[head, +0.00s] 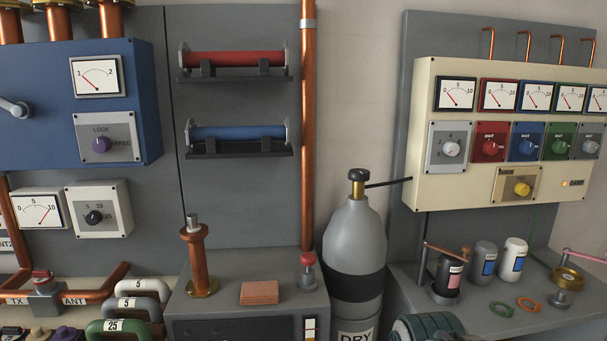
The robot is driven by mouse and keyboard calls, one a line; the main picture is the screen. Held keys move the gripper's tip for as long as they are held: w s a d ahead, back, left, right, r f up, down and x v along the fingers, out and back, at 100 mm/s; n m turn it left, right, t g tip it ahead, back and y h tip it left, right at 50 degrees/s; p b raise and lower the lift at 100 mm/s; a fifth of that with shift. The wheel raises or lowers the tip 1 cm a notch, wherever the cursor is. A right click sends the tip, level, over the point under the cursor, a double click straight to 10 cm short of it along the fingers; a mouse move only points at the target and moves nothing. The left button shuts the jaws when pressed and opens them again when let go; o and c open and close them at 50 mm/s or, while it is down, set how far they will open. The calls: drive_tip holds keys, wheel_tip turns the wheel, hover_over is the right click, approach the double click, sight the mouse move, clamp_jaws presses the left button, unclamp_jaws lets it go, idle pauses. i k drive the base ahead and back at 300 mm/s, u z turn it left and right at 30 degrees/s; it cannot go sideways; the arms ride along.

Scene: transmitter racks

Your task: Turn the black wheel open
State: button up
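A black wheel (358,175) sits on top of the brass valve (357,190) of a grey gas cylinder (354,235). The cylinder stands upright right of the picture's middle, with a black band round its body and a "DRY" label low down. A thin dark pipe runs from the valve to the right, toward the cream panel. Whether the valve is open or shut cannot be told from here. My gripper is not in view, and nothing touches the wheel.
A copper pipe (308,130) rises left of the cylinder. A grey cabinet (250,294) with a copper post (197,258) stands left of it. The cream meter panel (432,186) and a bench with bottles (449,275) are on the right. Space above the wheel is clear.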

sight(362, 176)
drive_tip(key=u, duration=0.15)
drive_tip(key=i, duration=1)
